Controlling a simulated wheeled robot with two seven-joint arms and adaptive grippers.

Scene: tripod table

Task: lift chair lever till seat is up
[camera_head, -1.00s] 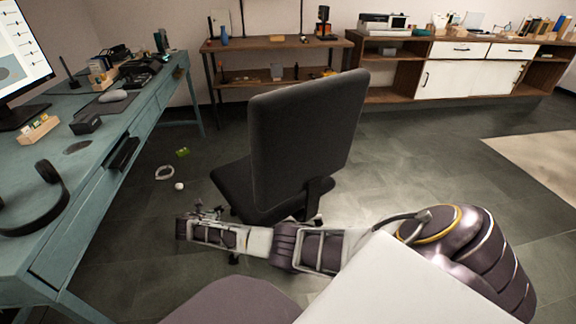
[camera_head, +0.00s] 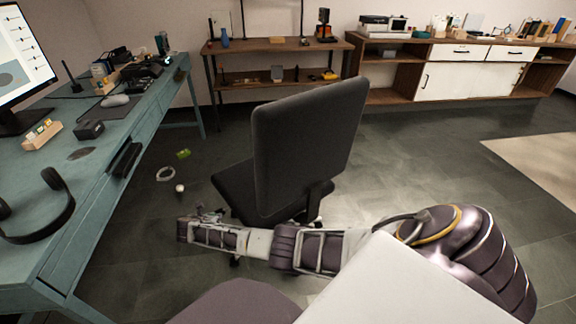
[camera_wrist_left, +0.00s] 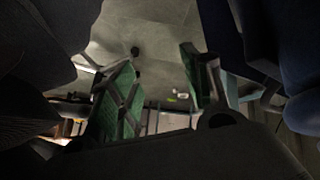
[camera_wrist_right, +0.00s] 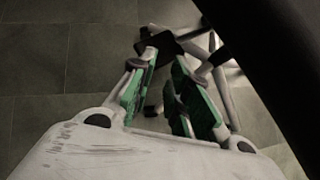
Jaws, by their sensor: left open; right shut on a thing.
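The dark office chair stands in the middle of the head view, with its backrest (camera_head: 305,140) toward me and part of its seat (camera_head: 234,186) showing left of it. My right gripper (camera_head: 197,213) is low in front of the seat's near side. In the right wrist view its green-padded fingers (camera_wrist_right: 166,78) are shut on a dark piece, likely the chair lever (camera_wrist_right: 178,43), near the fingertips. The chair's dark underside fills the upper right there. My left gripper (camera_wrist_left: 160,82) is open and empty in the left wrist view, and is out of the head view.
A teal desk (camera_head: 95,190) with headphones (camera_head: 45,208) and a monitor (camera_head: 25,65) stands at left. A white ring (camera_head: 166,174) and a green item (camera_head: 183,153) lie on the floor. Shelves (camera_head: 275,46) and a cabinet (camera_head: 465,70) line the back. The floor at right is clear.

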